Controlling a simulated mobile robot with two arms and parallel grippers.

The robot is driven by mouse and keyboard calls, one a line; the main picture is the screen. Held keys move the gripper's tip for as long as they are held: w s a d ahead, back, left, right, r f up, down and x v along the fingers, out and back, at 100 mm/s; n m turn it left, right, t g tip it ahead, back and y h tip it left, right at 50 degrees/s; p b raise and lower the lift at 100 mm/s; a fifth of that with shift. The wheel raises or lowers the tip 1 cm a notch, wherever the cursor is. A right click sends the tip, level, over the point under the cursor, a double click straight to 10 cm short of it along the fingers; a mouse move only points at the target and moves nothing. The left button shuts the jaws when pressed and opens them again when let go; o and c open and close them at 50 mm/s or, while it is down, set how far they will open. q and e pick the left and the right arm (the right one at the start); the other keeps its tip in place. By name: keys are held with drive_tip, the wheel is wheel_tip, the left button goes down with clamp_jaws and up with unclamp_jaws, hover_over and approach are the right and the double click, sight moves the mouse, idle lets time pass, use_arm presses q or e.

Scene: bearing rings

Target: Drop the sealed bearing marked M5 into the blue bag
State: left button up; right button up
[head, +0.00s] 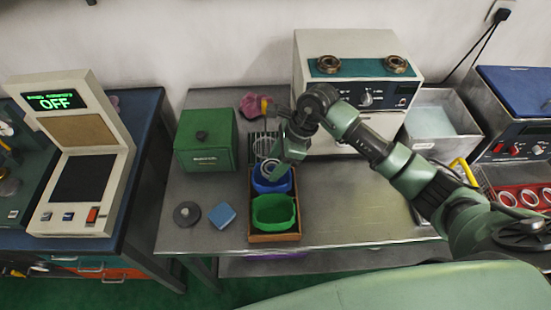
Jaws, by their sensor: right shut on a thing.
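The blue bag (262,187) stands open in a wooden tray (274,238) on the metal table, just behind a green bag (274,213). My right gripper (278,168) points down over the blue bag and is shut on a pale bearing ring (269,168) at the bag's mouth. Whether the ring touches the bag I cannot tell. The marking M5 is too small to read. My left gripper is out of view.
A green box (206,140), a dark grey disc (187,213) and a blue block (222,215) are left of the tray. A wire rack (263,144) stands behind the bags. The table right of the tray is clear. More rings (507,199) lie on a red holder at far right.

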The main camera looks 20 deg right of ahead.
drive_tip(key=shift+f, duration=0.25)
drive_tip(key=shift+b, duration=0.5)
idle(1.1)
drive_tip(key=shift+f+b, duration=0.4)
drive_tip(key=shift+b, duration=0.2)
idle(0.5)
idle(0.7)
drive_tip(key=o, duration=1.4)
drive_tip(key=shift+r+p, duration=2.15)
drive_tip(key=shift+r, duration=1.85)
